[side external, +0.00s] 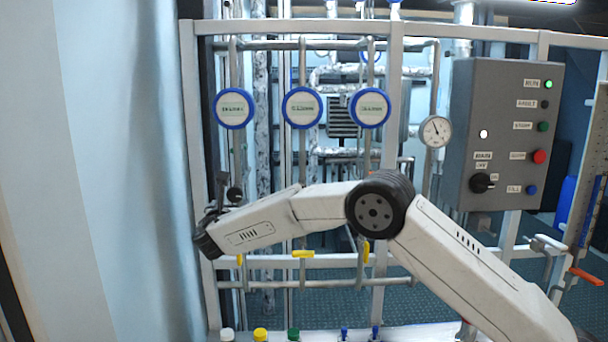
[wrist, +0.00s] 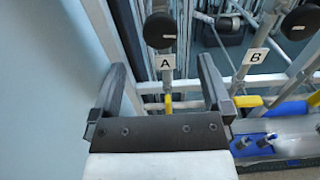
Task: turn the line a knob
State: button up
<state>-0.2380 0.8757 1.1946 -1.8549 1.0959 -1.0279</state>
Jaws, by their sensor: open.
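The line A knob (wrist: 160,30) is a round black knob on an upright pipe in the wrist view, just above a white tag marked A (wrist: 165,62). My gripper (wrist: 161,64) is open, with one finger on each side of the pipe and tag as seen from the wrist. The knob appears just beyond the fingertips, and nothing is between the jaws that I can see held. In the side view a dark round knob (side external: 235,194) shows close to my gripper's end at the left. Whether the fingers touch anything there cannot be told.
A second black knob (wrist: 300,22) with a tag marked B (wrist: 255,56) stands to the right. Yellow handles (side external: 303,254) sit lower on the pipes. A grey control box (side external: 508,120) and a round gauge (side external: 435,131) are at the right. A pale wall (wrist: 45,90) lies close on the left.

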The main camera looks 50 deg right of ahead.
aim_at(234, 195)
jog(key=shift+x, duration=3.9)
jog(key=shift+f, duration=0.1)
jog(key=c, duration=1.3)
